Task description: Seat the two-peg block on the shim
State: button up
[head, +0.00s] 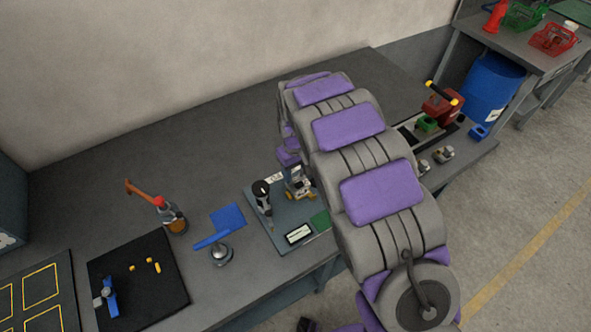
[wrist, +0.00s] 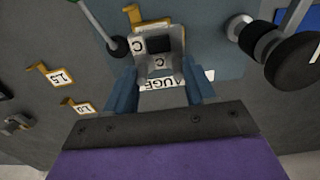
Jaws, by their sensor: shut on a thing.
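My gripper (wrist: 158,72) shows in the wrist view with its two blue fingers on either side of a grey block (wrist: 172,42), and it is shut on that block. The block carries a "C" label. A yellow shim (wrist: 133,13) shows just beyond the block, partly hidden by it; I cannot tell whether they touch. The block's pegs are not clearly visible. In the head view my gripper (head: 291,166) is low over the blue-grey plate (head: 277,240), partly hidden by my arm.
Yellow-edged tags marked 1.5 (wrist: 58,76) and 1.0 (wrist: 80,107) lie left in the wrist view. A black-knobbed gauge (head: 262,190) stands on the plate. A blue tool (head: 212,238), a silver knob (head: 220,254) and a black mat (head: 140,270) are further left.

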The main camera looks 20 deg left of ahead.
aim_at(299, 181)
jog(key=shift+d+r, duration=0.1)
jog(key=shift+d, duration=0.2)
jog(key=shift+a+f, duration=0.15)
jog(key=shift+f, duration=0.25)
jog(key=shift+d+f, duration=0.3)
jog(key=shift+d+f+p, duration=0.1)
jog(key=shift+f+p, duration=0.2)
jog(key=shift+f, duration=0.55)
dwell(1.1)
jog(key=o, duration=1.2)
jog(key=shift+o, duration=0.4)
jog(key=shift+o, duration=1)
